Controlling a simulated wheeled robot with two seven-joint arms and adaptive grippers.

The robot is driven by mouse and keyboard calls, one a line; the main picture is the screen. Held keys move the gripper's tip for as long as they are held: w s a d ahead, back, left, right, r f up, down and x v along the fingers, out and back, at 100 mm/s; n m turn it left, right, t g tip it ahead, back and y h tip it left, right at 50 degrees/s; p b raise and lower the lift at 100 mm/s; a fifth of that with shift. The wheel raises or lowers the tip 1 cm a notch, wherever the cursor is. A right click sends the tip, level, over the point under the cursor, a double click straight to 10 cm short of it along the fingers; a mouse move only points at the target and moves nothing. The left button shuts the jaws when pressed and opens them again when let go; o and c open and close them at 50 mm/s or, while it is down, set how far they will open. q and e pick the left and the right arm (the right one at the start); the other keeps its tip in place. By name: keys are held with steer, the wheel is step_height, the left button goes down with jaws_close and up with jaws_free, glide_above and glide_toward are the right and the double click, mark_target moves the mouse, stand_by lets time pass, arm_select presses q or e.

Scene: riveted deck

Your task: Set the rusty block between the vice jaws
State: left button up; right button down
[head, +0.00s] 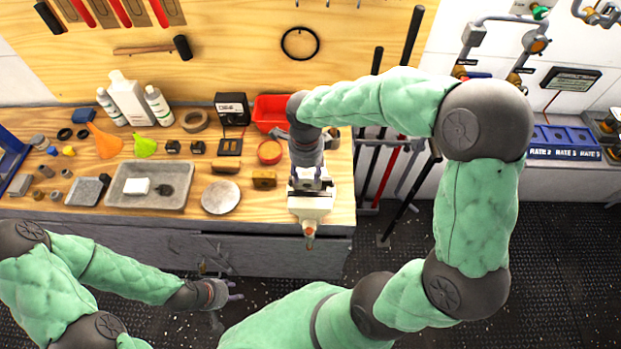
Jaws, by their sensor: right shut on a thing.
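The cream vice (309,204) stands at the right front edge of the wooden bench, its screw end hanging over the edge. My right gripper (309,184) points down right over the vice jaws. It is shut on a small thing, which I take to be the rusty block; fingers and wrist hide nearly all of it. I cannot tell whether it touches the jaws. My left gripper (235,290) is away from the bench top, in front of the drawers, and looks open and empty.
Left of the vice on the bench (336,208) are a brass-coloured block (264,180), a brown block (225,167), a round disc (221,197) and a grey tray (121,191). A red bin (271,108) stands behind. Long-handled tools lean at the bench's right end.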

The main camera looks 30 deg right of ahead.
mark_target(310, 175)
steer(key=shift+d+f, duration=0.55)
steer(key=shift+f, duration=1.7)
steer(key=shift+f+b, duration=0.15)
steer(key=shift+b, duration=0.25)
steer(key=c, duration=0.6)
jaws_free()
steer(key=shift+c, duration=0.2)
